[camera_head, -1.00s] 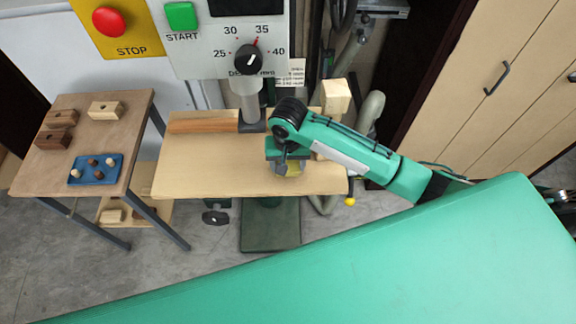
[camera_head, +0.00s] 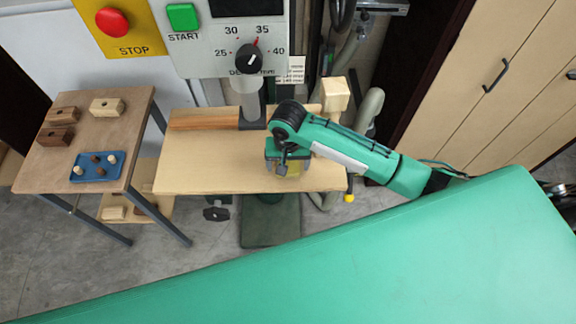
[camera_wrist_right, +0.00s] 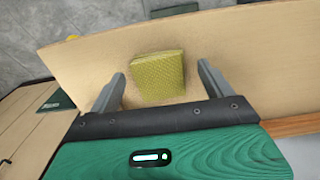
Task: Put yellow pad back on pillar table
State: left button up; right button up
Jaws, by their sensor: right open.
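The yellow pad (camera_wrist_right: 158,77) is a textured, roughly square block lying on the pale wooden pillar table (camera_wrist_right: 95,60). In the right wrist view it sits between the two fingers of my right gripper (camera_wrist_right: 160,72), with a gap on each side. The right gripper is open. In the head view the right gripper (camera_head: 288,178) is over the right part of the pillar table (camera_head: 205,172), and the pad is mostly hidden under it. My left gripper is not in view.
A wooden strip (camera_head: 203,120) and a pale block (camera_head: 335,95) stand at the table's back, by the drill column (camera_head: 247,100). A side table (camera_head: 85,125) at left carries wooden blocks and a blue tray (camera_head: 97,172). The table's left half is clear.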

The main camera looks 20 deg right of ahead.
notch_tip(320, 180, up, 5)
jog(key=shift+r+b, duration=0.1)
jog(key=shift+b, duration=0.75)
jog(key=shift+r, duration=0.45)
